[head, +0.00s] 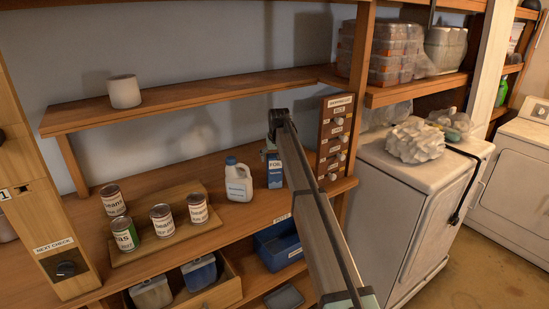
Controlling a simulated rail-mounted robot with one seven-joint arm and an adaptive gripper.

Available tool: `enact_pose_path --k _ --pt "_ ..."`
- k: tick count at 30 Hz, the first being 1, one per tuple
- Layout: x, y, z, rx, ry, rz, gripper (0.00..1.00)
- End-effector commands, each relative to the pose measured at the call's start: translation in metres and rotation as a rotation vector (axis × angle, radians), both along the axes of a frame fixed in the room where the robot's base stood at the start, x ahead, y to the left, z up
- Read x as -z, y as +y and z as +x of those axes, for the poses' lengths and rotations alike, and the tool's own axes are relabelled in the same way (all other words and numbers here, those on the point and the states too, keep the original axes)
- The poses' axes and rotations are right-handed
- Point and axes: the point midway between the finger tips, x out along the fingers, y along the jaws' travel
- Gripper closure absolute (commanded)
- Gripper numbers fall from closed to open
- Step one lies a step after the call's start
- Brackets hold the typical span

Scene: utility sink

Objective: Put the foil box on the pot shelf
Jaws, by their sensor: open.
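The foil box (275,173) is a small blue carton with a white label. It stands upright on the wooden counter, right of a white jug, and my arm partly covers its right side. The raised wooden shelf (205,91) along the wall holds a pale pot (124,91) near its left end; the rest of its top is bare. My gripper (278,119) is the dark end of my arm, above the foil box in the picture and apart from it. It is open and holds nothing that I can see; its fingers are small and hard to make out.
The white jug (238,181) stands close left of the box. Several cans stand around a wooden board (175,246) at left. A panel with knobs (335,136) stands at the shelf's right end. A blue bin (279,246) sits below the counter. A white appliance (405,210) stands right.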

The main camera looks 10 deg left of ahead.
Motion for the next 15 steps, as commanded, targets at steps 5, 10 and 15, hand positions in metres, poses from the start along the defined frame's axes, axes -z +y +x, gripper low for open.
enact_pose_path --k 5,10,15 --pt "-0.008 -0.001 -0.003 0.000 -0.001 0.000 0.11" --pt "-0.030 -0.004 -0.012 0.000 -0.002 0.001 0.11" --pt "-0.062 -0.008 -0.025 0.000 -0.002 0.001 0.11"
